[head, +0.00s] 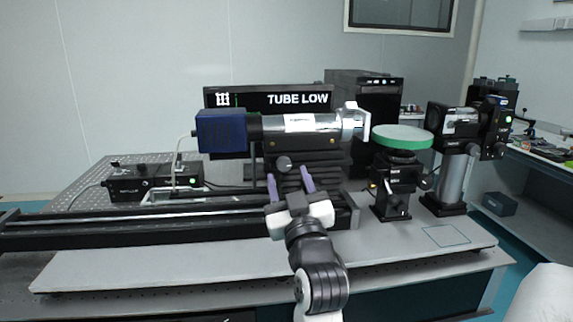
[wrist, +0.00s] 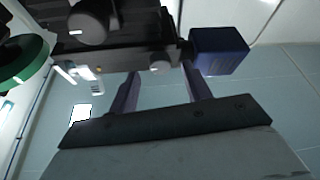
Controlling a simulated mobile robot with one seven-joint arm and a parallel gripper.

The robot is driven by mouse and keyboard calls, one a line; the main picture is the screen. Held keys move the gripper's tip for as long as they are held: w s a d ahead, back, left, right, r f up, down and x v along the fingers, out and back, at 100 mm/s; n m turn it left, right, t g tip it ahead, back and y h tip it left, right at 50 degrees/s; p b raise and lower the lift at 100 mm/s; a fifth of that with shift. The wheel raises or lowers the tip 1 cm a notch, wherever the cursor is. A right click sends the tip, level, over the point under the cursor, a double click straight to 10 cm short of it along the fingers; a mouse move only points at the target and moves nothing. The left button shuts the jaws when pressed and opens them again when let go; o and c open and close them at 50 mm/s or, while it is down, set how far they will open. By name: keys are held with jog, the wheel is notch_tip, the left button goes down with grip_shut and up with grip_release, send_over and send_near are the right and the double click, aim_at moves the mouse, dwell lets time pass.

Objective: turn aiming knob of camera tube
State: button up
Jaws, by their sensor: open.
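The camera tube (head: 300,122) lies level on a black mount, with a blue box (head: 222,131) at its left end; the box also shows in the wrist view (wrist: 219,51). A dark round knob (head: 284,163) sits on the front of the mount. My gripper (head: 289,174) is open and empty, its purple fingers pointing up just below and on either side of this knob. In the wrist view, a small pale-faced knob (wrist: 160,66) shows between the fingertips, with no clear contact. A larger dark knob (wrist: 87,22) is to its left. No label marks the aiming knob.
A screen (head: 298,99) behind the tube reads "TUBE LOW". A green disc (head: 402,135) on a stand is to the right, then another optical mount (head: 452,185). A black rail (head: 150,222) runs left below the tube. The bench front (head: 160,272) is clear.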

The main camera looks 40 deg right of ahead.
aim_at(284, 164)
jog(key=shift+x, duration=1.3)
jog(key=c, duration=1)
jog(key=shift+p, duration=0.3)
jog(key=m+h+p, duration=0.1)
jog(key=m, duration=0.1)
jog(key=m+g+h+p, duration=0.1)
jog(key=m, duration=0.2)
jog(key=shift+w+a+r+p, duration=0.1)
jog(key=shift+w+a+p, duration=0.1)
jog(key=shift+p, duration=0.2)
jog(key=m+g+h+p, duration=0.1)
jog(key=m, duration=0.2)
jog(key=m+g+h+p, duration=0.1)
jog(key=m+g+p, duration=0.1)
jog(key=m, duration=0.2)
jog(key=shift+a+h, duration=0.1)
jog(key=shift+h, duration=0.2)
jog(key=shift+m, duration=0.4)
